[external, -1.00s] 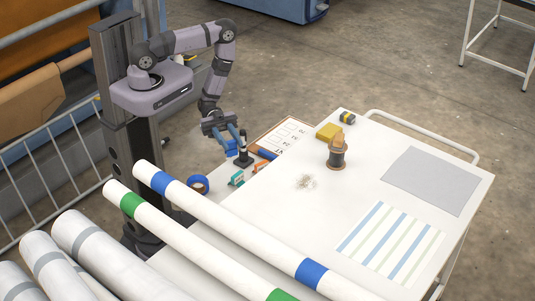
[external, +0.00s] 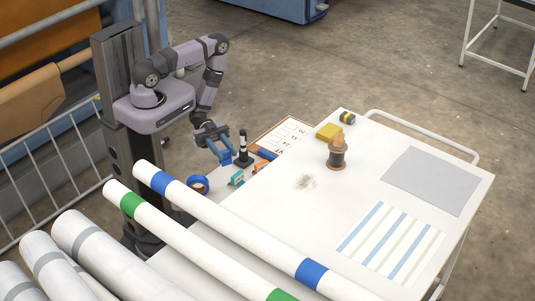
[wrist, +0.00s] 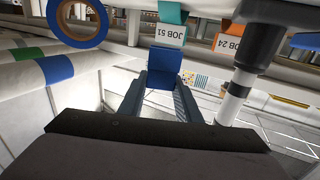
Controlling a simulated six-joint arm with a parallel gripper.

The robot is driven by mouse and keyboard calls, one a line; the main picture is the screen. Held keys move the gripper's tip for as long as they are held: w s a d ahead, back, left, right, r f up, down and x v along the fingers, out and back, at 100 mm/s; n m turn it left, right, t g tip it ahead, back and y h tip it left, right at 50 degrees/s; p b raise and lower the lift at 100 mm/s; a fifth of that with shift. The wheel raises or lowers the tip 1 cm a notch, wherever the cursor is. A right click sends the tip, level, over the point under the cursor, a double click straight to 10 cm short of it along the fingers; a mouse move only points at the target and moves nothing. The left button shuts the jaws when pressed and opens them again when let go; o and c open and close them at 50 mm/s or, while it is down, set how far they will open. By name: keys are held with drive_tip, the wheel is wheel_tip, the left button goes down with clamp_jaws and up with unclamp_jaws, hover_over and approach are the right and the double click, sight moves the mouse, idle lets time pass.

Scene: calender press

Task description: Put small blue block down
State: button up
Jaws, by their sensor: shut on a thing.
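The small blue block (wrist: 164,68) is between the fingertips of my gripper (wrist: 160,84) in the wrist view. The gripper is shut on it. In the external view my gripper (external: 224,156) is low at the table's left edge, left of a black-and-white striped post and above a teal tag. There the block cannot be told apart from the blue fingers. Whether the block touches any surface is not clear.
The striped post (external: 243,150) stands close at right. A blue tape roll (external: 199,184) lies nearby. The table's middle (external: 285,210) is mostly clear.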

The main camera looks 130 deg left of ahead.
drive_tip(key=shift+f, duration=0.75)
drive_tip(key=shift+b, duration=0.3)
wheel_tip(320, 180, down, 4)
drive_tip(key=b, duration=0.3)
drive_tip(key=shift+b, duration=0.3)
drive_tip(key=shift+f, duration=0.2)
drive_tip(key=o, duration=1.1)
drive_tip(key=shift+r, duration=0.1)
